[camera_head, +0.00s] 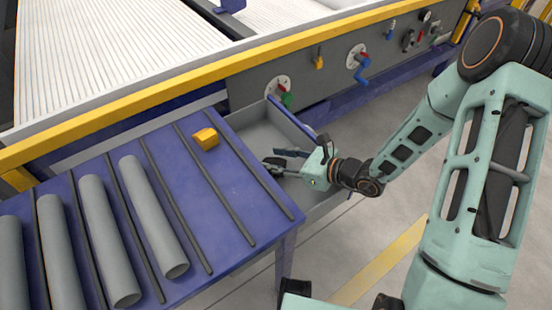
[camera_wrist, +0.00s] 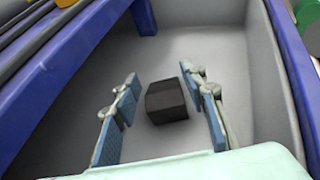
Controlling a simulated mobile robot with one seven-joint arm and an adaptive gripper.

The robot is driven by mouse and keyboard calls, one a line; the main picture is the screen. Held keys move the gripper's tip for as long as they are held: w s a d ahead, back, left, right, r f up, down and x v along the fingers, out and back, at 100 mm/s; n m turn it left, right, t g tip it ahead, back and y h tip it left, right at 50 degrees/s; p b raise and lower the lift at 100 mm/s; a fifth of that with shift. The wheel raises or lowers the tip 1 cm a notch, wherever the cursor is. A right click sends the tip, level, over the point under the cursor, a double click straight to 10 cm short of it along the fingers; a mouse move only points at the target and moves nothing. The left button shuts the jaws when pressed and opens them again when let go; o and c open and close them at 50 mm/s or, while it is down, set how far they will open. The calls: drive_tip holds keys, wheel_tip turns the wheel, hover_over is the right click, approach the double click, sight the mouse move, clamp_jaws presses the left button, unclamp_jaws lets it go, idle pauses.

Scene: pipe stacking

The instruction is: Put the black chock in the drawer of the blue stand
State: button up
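The black chock (camera_wrist: 166,102) shows in the wrist view inside the open grey drawer (camera_wrist: 240,60) of the blue stand (camera_head: 165,180). It appears to rest on the drawer floor. My gripper (camera_wrist: 160,82) is open, with one finger on either side of the chock. A gap shows on the chock's left; on its right the finger is close, and I cannot tell if it touches. In the head view my gripper (camera_head: 274,159) is over the drawer (camera_head: 325,205), and I cannot make out the chock there.
A yellow chock (camera_head: 205,138) sits on the stand's top. Several grey pipes (camera_head: 153,215) lie between dark rails on the left part. A conveyor with a yellow rail (camera_head: 200,85) and coloured valve handles (camera_head: 286,99) stands behind. Open floor lies to the right of the drawer.

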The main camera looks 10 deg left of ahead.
drive_tip(key=shift+o, duration=0.7)
drive_tip(key=shift+r+p, duration=0.55)
drive_tip(key=shift+r, duration=0.05)
drive_tip(key=p+v, duration=0.2)
drive_tip(key=v, duration=1)
